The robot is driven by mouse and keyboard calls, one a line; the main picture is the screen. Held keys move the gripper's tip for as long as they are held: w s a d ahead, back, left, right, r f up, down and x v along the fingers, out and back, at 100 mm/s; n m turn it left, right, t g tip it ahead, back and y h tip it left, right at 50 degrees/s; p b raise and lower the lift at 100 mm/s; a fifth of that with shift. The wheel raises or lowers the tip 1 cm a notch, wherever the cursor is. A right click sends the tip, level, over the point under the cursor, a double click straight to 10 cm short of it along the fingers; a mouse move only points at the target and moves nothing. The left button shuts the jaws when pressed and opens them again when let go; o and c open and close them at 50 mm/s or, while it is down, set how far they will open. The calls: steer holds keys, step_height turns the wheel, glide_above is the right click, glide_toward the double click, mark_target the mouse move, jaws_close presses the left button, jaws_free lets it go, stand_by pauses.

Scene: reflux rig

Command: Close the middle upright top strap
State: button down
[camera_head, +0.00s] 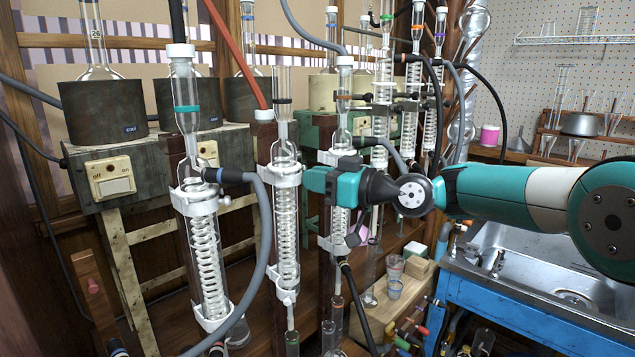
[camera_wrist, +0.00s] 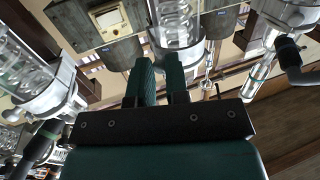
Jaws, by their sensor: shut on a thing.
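The middle upright (camera_head: 265,140) is a brown post carrying a clear glass condenser (camera_head: 287,230) with a white coil. Its white top strap (camera_head: 287,177) sits around the condenser's upper part. My gripper (camera_head: 308,179) reaches in from the right, with its teal fingers against the right side of this strap. In the wrist view, my two teal fingers (camera_wrist: 158,64) are close together in front of a glass condenser and a white band (camera_wrist: 180,52). They appear shut on the strap; the pinched part is hidden, and I cannot tell whether its latch is closed.
A left condenser with a white strap (camera_head: 194,198) and grey hose (camera_head: 265,235) stands close by. Another condenser (camera_head: 340,215) stands just behind my gripper. Heater boxes (camera_head: 120,178) are behind. A blue-framed sink (camera_head: 530,275) is at right.

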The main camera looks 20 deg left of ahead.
stand_by(0.3)
steer(key=c, duration=1.1)
jaws_free()
steer(key=d+b, duration=0.1)
steer(key=d, duration=0.4)
steer(key=s+d+b, duration=0.1)
steer(key=d+b, duration=0.1)
steer(key=d, duration=0.4)
steer(key=s+d+b, duration=0.1)
steer(key=d+b, duration=0.1)
steer(key=d, duration=0.4)
steer(key=shift+d, duration=0.15)
steer(key=shift+s, duration=0.1)
